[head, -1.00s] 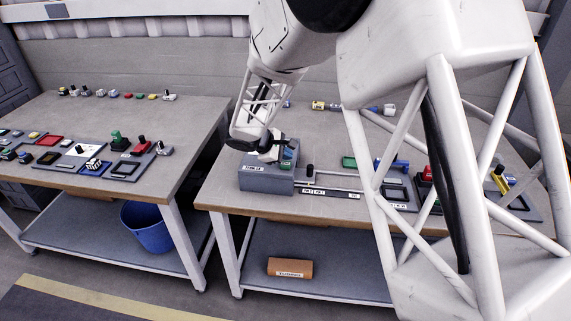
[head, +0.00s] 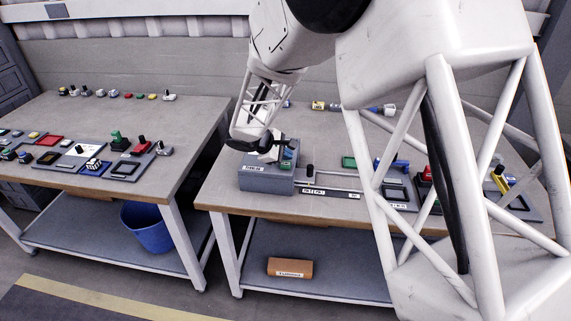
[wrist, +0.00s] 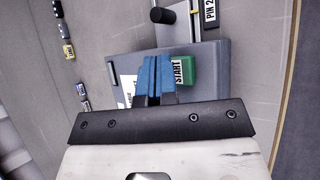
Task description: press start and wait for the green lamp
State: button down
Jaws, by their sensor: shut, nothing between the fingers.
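The grey box (head: 265,181) stands at the left end of the right bench, with a white label on its front. In the wrist view, a green button block (wrist: 192,70) with a START label (wrist: 178,71) sits on the grey box (wrist: 215,58). My gripper (head: 285,164) is over the box in the head view. In the wrist view my gripper (wrist: 155,60) has its blue fingers shut together and empty, just left of the START label. I cannot tell whether they touch the button. I cannot make out a lit green lamp.
A grey rail (head: 330,189) with a black knob (head: 310,170) runs right from the box. A green block (head: 349,162) lies behind it. My arm hides much of the right bench. The left bench (head: 190,130) holds several small parts. A blue bin (head: 148,228) stands below it.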

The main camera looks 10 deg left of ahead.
aim_at(286, 165)
jog(key=shift+f, duration=0.85)
dwell(1.2)
jog(key=shift+r, duration=0.85)
jog(key=shift+r, duration=2.55)
